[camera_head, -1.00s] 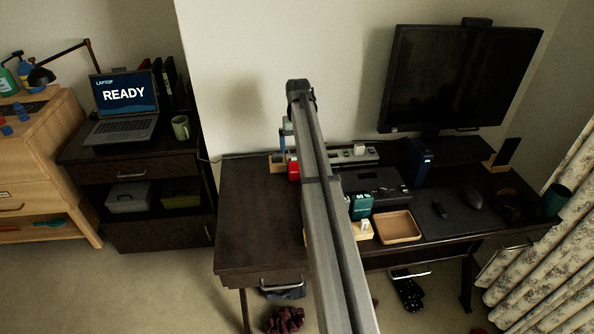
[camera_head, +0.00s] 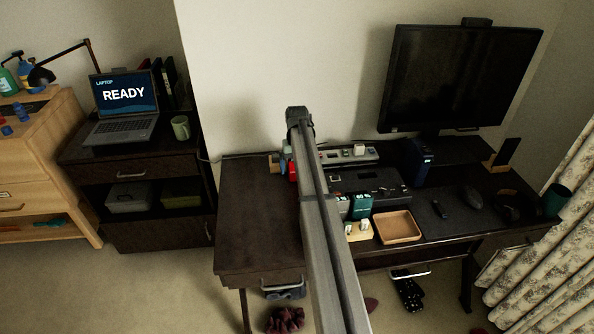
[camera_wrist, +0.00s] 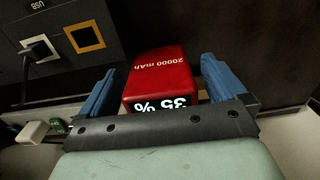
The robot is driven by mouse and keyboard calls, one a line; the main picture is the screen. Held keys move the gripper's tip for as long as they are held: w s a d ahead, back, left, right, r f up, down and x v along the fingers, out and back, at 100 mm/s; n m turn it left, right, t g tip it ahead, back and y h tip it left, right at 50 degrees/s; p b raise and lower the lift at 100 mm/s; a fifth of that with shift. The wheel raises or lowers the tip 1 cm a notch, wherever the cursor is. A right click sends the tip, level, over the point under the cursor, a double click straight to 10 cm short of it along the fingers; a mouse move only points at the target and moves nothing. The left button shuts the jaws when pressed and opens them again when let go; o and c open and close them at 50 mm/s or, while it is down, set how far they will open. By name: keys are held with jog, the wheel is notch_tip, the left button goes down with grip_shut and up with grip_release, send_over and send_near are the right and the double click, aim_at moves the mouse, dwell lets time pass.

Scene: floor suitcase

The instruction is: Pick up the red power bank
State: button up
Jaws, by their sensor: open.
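The red power bank (camera_wrist: 162,75) is a red block marked "20000 mAh" and "35 %" in the wrist view. My gripper (camera_wrist: 157,80) is open, with one blue finger on each side of the red power bank. There is a small gap at the left finger and a narrower one at the right. In the head view only a red sliver of the power bank (camera_head: 292,172) shows beside my arm, at the back of the dark desk (camera_head: 245,210).
A dark panel with a USB label and a plugged-in cable (camera_wrist: 38,50) stands close at the left in the wrist view. In the head view, a wooden tray (camera_head: 397,227), green packs (camera_head: 361,205) and a monitor (camera_head: 450,80) are to the right. The desk's left part is clear.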

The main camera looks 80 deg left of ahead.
jog(key=shift+c, duration=0.3)
jog(key=c, duration=1.1)
jog(key=shift+r, duration=0.1)
jog(key=shift+c, duration=0.2)
